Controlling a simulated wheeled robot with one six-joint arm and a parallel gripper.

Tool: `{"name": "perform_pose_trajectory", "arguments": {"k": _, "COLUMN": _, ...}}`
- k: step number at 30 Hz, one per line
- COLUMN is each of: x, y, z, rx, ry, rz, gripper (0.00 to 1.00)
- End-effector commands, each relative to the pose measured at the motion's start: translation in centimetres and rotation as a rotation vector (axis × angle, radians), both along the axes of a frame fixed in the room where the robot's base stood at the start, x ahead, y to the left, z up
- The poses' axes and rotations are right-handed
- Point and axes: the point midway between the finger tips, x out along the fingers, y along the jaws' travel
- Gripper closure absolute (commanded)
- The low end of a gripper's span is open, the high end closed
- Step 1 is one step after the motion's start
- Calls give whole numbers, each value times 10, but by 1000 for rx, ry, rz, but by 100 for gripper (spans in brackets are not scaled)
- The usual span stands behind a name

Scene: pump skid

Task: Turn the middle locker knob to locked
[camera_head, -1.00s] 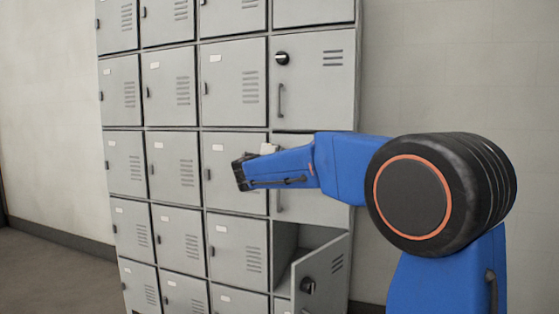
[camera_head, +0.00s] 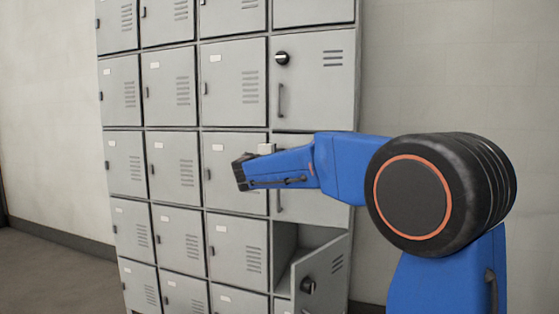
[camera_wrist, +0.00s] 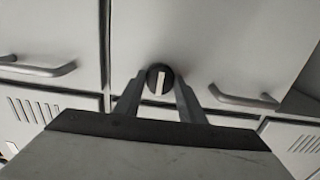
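The middle locker knob (camera_wrist: 153,71) is a round black knob with a white bar, seen in the wrist view. The bar stands nearly upright in that picture. My gripper (camera_wrist: 161,88) has one finger on each side of the knob, close against its edges, and looks shut on it. In the head view my blue arm hides the middle knob and the fingers. A small pale block (camera_head: 265,149), which seems to be part of my gripper, shows above the arm's end. The middle locker door (camera_head: 315,146) appears closed.
The upper locker has a black knob (camera_head: 281,58) and a bar handle (camera_head: 281,100). The lower locker door (camera_head: 325,275) hangs open towards me, below my arm. In the wrist view handles stick out at left (camera_wrist: 38,68) and right (camera_wrist: 243,98) of the fingers.

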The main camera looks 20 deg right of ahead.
Motion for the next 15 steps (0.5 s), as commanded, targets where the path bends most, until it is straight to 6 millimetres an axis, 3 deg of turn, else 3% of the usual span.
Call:
{"name": "perform_pose_trajectory", "arguments": {"k": 1, "x": 0, "y": 0, "z": -1, "rx": 0, "ry": 1, "rz": 1, "gripper": 54}}
{"name": "perform_pose_trajectory", "arguments": {"k": 3, "x": 0, "y": 0, "z": -1, "rx": 0, "ry": 1, "rz": 1, "gripper": 45}}
{"name": "perform_pose_trajectory", "arguments": {"k": 15, "x": -6, "y": 5, "z": 0, "rx": 0, "ry": 0, "rz": 1, "gripper": 45}}
